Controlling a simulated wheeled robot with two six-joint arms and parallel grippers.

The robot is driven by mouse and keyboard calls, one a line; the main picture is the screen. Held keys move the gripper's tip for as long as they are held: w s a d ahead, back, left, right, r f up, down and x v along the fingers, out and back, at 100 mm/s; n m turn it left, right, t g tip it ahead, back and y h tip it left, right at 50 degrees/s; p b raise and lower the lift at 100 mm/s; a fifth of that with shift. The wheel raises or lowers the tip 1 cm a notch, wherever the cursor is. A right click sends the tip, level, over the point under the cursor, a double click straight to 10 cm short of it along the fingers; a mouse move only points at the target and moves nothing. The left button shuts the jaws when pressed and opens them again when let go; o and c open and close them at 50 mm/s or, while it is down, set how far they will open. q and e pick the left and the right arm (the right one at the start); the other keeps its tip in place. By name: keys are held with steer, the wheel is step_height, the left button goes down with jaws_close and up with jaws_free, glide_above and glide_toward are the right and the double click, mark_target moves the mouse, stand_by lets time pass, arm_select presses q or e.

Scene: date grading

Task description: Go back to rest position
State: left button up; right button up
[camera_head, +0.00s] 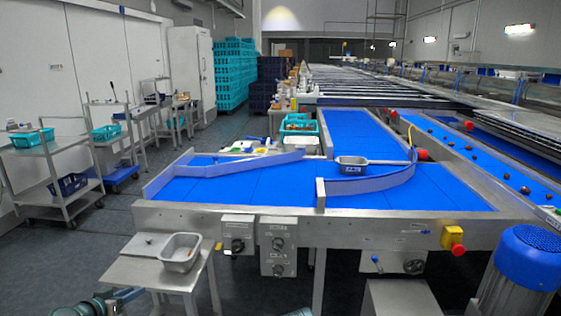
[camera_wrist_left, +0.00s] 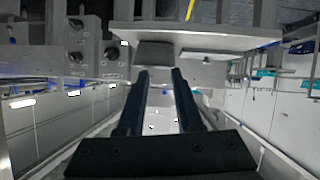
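My left gripper (camera_head: 128,295) is low in the head view, at the front left edge of a small metal side table. In the left wrist view its two dark fingers (camera_wrist_left: 165,78) stand apart with nothing held between them. A metal tray (camera_head: 181,262) rests on the side table (camera_head: 128,271), to the right of and beyond the gripper. The tray looks empty.
A blue conveyor (camera_head: 245,185) with metal guides lies beyond the side table, with another metal tray (camera_head: 352,168) on it. Control boxes (camera_head: 277,247) hang from its front. A blue motor (camera_head: 528,255) stands at right. Dark floor is open at left.

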arm_select(q)
steer(key=s+d+f+m+g+h, duration=0.1)
steer(key=d+f+g, duration=0.3)
steer(key=d, duration=0.7)
steer(key=s+d+f+m+g+h, duration=0.2)
steer(key=d+f+g, duration=0.15)
steer(key=d, duration=0.75)
steer(key=s+d+f+g+y, duration=0.2)
steer(key=s+d+g+y, duration=0.1)
steer(key=s+d, duration=0.4)
steer(key=s+d+f+g+y, duration=0.3)
steer(key=s+d, duration=0.3)
steer(key=s, duration=0.1)
step_height(320, 180, up, 17)
steer(key=p, duration=1.7)
steer(key=shift+d+y, duration=0.2)
steer(key=shift+y, duration=0.1)
